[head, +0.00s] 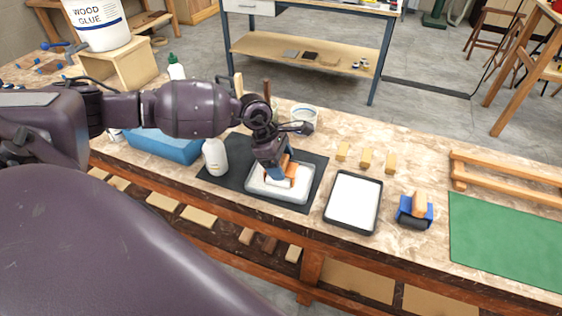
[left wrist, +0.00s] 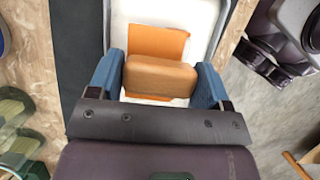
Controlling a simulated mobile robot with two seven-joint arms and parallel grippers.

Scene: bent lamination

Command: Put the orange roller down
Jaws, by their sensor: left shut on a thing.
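The orange roller (head: 287,174) has a wooden block handle, and it also shows in the left wrist view (left wrist: 160,78). My left gripper (head: 274,160) is shut on the wooden handle, with a blue finger on each side in the left wrist view (left wrist: 165,85). The roller is at the shallow white tray (head: 298,196), over its white inside. I cannot tell whether it touches the tray floor. The gripper hides part of the roller. My right gripper is in neither view.
The tray stands on a dark mat (head: 232,185). A white bottle (head: 215,157) stands close on its left. To the right are a black-rimmed tray (head: 353,203), a blue roller (head: 414,211), small wooden blocks (head: 365,159) and a green mat (head: 506,240).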

